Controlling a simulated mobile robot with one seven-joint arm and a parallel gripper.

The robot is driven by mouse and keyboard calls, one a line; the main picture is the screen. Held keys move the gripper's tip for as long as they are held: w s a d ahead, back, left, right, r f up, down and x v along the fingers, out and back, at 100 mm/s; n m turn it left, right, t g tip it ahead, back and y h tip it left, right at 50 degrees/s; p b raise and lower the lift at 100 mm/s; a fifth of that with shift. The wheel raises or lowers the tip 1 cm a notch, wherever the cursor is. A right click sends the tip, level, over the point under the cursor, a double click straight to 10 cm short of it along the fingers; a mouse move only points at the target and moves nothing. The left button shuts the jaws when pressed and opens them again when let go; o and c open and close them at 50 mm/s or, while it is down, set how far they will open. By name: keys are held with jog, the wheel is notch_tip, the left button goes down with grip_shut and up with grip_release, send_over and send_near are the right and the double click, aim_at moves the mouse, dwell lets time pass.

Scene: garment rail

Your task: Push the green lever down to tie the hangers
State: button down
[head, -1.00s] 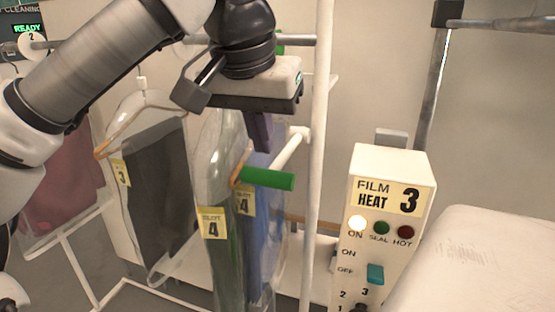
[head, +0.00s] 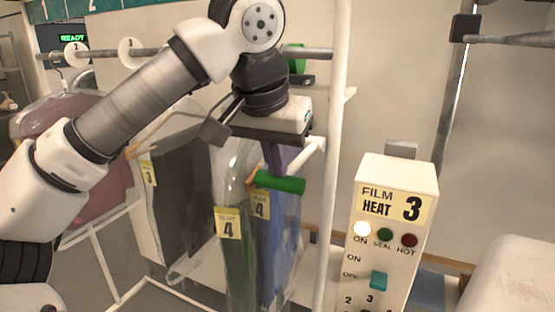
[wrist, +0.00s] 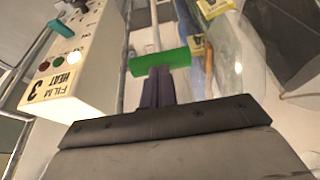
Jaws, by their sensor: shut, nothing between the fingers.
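The green lever (head: 278,182) is a short green bar on the end of a white arm, beside the bagged garments. It also shows in the wrist view (wrist: 160,62), lying crosswise just past my fingers. My gripper (head: 274,164) points down from above, with its dark purple fingers together and empty. Its fingertips (wrist: 158,69) are at the lever; I cannot tell whether they touch it. Bagged garments with yellow 4 tags (head: 228,223) hang below and left of the lever. Their hanger tops are mostly hidden by my arm.
A white film heat control box (head: 397,190) with a lit ON lamp stands right of the lever. A white upright post (head: 337,120) stands between them. Another bagged garment with a 3 tag (head: 148,173) hangs to the left. A pale rounded surface (head: 510,275) fills the lower right.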

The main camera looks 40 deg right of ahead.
aim_at(277, 185)
jog(key=f+b, duration=0.1)
jog(key=b, duration=0.1)
jog(key=f+h+b, duration=0.1)
jog(key=f+t+h+b, duration=0.1)
jog(key=b, duration=0.1)
jog(key=shift+s+a+f+b, duration=0.1)
jog(key=shift+a+f+b, duration=0.1)
jog(key=shift+a+b, duration=0.1)
notch_tip(277, 185, down, 6)
jog(key=t+h+b, duration=0.1)
jog(key=h+b, duration=0.2)
jog(key=b, duration=0.4)
jog(key=shift+d+f, duration=0.25)
jog(key=shift+f, duration=0.1)
